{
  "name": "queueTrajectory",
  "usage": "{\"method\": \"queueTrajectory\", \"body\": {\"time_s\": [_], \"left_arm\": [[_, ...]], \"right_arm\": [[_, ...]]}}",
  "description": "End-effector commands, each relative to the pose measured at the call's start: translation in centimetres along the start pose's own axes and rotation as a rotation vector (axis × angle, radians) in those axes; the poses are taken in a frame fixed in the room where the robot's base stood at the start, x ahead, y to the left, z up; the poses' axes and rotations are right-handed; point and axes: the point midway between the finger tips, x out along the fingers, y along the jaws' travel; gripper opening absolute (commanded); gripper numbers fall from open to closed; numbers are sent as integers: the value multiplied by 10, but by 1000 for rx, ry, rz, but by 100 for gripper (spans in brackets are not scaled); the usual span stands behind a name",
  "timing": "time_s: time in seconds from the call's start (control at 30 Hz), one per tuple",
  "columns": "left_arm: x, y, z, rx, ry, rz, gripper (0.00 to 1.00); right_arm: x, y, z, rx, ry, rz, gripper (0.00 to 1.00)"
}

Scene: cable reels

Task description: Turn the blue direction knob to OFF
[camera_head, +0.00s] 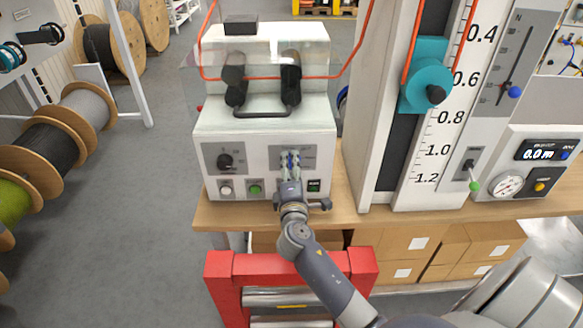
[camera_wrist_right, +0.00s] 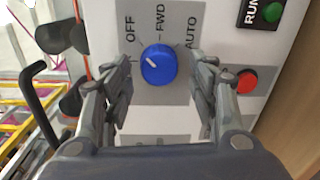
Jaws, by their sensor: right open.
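The blue direction knob (camera_wrist_right: 158,64) sits on a grey plate (camera_wrist_right: 150,92) with the labels OFF, FWD and AUTO around it. A short pale pointer line shows on its face; I cannot tell for certain which label it points to. My right gripper (camera_wrist_right: 162,85) is open, with one finger on each side of the knob and a gap to it in the picture. My left gripper is not in view.
Close to the knob are a red button (camera_wrist_right: 246,80) and a green RUN button (camera_wrist_right: 271,12). A black knob (camera_head: 225,161) and a green button (camera_head: 255,188) are left of my gripper. A red frame (camera_head: 222,268) stands below the wooden bench (camera_head: 225,215).

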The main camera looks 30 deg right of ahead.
Motion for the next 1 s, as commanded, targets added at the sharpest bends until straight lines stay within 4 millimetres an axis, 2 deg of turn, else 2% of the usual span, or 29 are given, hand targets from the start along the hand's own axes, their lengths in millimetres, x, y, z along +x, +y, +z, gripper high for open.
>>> {"method": "queueTrajectory", "body": {"time_s": [0.3,0.5,0.7,1.0], "left_arm": [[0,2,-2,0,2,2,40],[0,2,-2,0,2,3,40],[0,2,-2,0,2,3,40],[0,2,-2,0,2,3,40]], "right_arm": [[-66,-2,0,1,2,-4,53],[-98,-1,0,0,2,-3,53],[-110,0,0,0,0,-1,53],[-110,0,0,0,0,-1,53]]}}
